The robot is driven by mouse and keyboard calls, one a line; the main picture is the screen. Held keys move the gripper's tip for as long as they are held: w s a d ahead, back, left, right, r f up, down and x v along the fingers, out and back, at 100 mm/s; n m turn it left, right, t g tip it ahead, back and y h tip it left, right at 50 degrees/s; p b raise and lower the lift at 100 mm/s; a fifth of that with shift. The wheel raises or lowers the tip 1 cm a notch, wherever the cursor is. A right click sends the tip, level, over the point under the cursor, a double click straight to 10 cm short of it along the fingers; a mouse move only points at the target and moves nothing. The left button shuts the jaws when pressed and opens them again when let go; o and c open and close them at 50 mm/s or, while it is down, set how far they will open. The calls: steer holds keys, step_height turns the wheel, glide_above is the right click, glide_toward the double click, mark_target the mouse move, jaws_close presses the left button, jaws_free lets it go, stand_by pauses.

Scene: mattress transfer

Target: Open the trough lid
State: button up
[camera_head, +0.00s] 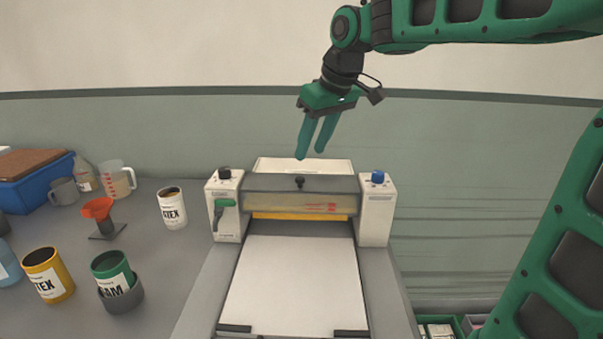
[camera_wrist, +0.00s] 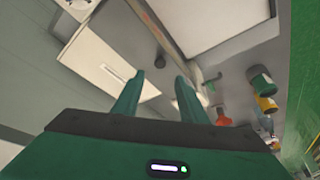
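The trough lid (camera_head: 270,183) is a grey cover with a small dark knob (camera_head: 299,182) on top, lying across the white machine between its two side posts. Below its front edge a clear panel and a yellow strip show. The knob also shows in the wrist view (camera_wrist: 159,61), beyond my fingers. My gripper (camera_head: 310,155) hangs above and slightly behind the lid, its two green fingers pointing down. The fingers are apart, with nothing between them, and they do not touch the knob. In the wrist view my gripper (camera_wrist: 160,76) also shows a gap between its fingertips.
A green lever (camera_head: 222,207) is on the left post, and a blue knob (camera_head: 377,177) tops the right post. A white sheet (camera_head: 292,285) lies in front. Several cans, an orange funnel (camera_head: 98,208) and a blue bin (camera_head: 38,190) stand on the left bench.

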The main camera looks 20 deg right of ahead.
mark_target(300, 178)
steer(key=x, duration=0.8)
steer(key=shift+w+f, duration=0.1)
steer(key=shift+f, duration=0.2)
jaws_close()
